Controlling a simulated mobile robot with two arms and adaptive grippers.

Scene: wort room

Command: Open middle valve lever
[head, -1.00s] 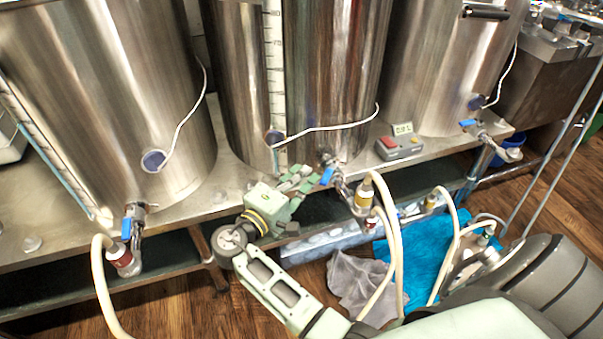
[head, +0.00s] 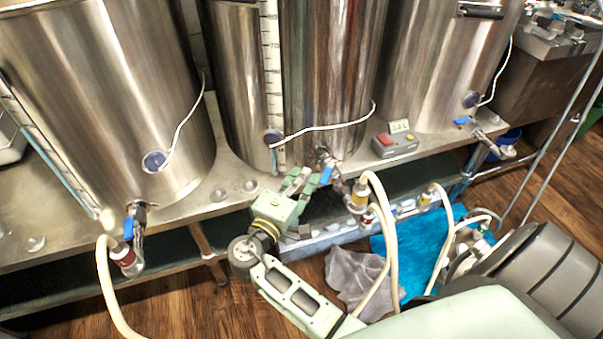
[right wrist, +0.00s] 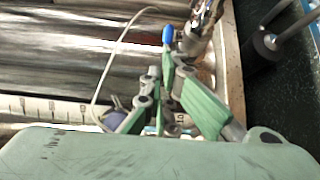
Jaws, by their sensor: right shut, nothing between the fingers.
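The middle steel kettle (head: 322,90) has a metal valve (head: 340,184) low on its front, with a hose below. In the right wrist view the blue lever tip (right wrist: 168,35) stands beyond the fingertips (right wrist: 165,73). Whether a finger touches the lever I cannot tell. My left gripper is out of view.
Kettles at left (head: 100,90) and right (head: 440,70) have similar blue-levered valves. A small control box with a red button (head: 395,146) sits on the steel bench. Pale hoses (head: 391,240) hang right of my right gripper. A grey cloth (head: 352,275) and blue cloth (head: 420,260) lie below.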

